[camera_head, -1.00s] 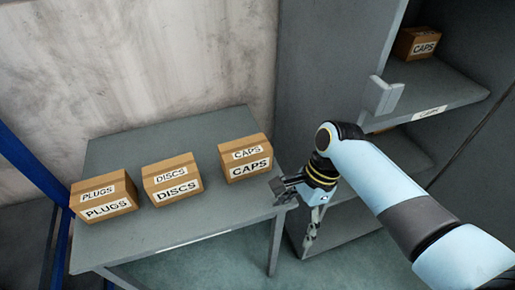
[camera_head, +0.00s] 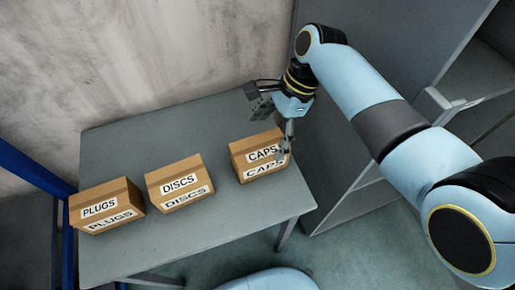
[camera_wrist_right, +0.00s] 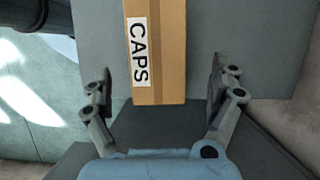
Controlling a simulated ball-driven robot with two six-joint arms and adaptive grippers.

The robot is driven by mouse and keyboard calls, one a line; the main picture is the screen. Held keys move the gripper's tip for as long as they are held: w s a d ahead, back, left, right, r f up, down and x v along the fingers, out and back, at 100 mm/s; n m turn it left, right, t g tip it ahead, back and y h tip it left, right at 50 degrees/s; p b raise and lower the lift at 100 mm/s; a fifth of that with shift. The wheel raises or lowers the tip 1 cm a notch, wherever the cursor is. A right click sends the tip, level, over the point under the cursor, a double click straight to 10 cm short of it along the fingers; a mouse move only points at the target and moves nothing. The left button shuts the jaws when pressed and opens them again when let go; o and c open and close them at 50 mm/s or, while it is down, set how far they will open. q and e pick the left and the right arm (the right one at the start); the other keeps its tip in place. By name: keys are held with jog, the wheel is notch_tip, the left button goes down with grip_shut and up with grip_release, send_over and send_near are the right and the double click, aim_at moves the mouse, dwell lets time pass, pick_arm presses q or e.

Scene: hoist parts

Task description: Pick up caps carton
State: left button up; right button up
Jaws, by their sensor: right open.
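The caps carton (camera_head: 240,158) is a brown box with white CAPS labels, standing at the right end of the grey table (camera_head: 225,225). My right gripper (camera_head: 272,120) is open at the carton's right end, with one finger in front of its labelled face and the other toward the back. In the right wrist view the carton (camera_wrist_right: 168,60) lies between the two open fingers (camera_wrist_right: 160,80), with a gap on each side. The carton's right end is partly hidden by the front finger. My left gripper is not in view.
The discs carton (camera_head: 172,172) and the plugs carton (camera_head: 100,195) stand on the table to the left. A grey cabinet (camera_head: 335,140) with an open shelf stands close on the right. The table's front strip is clear.

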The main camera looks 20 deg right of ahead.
aim_at(260, 155)
jog(key=shift+x, duration=1.05)
jog(key=shift+a+f, duration=0.1)
jog(key=shift+f, duration=0.25)
jog(key=b+x, duration=0.1)
jog(key=x, duration=0.3)
jog(key=shift+s+f, duration=0.15)
jog(key=shift+f, duration=0.2)
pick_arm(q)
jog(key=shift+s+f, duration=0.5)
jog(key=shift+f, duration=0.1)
pick_arm(e)
jog(key=shift+f, duration=0.2)
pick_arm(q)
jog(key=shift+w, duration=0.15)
pick_arm(e)
jog(key=shift+s, duration=0.1)
jog(key=c, duration=1.5)
jog(key=shift+o, duration=0.2)
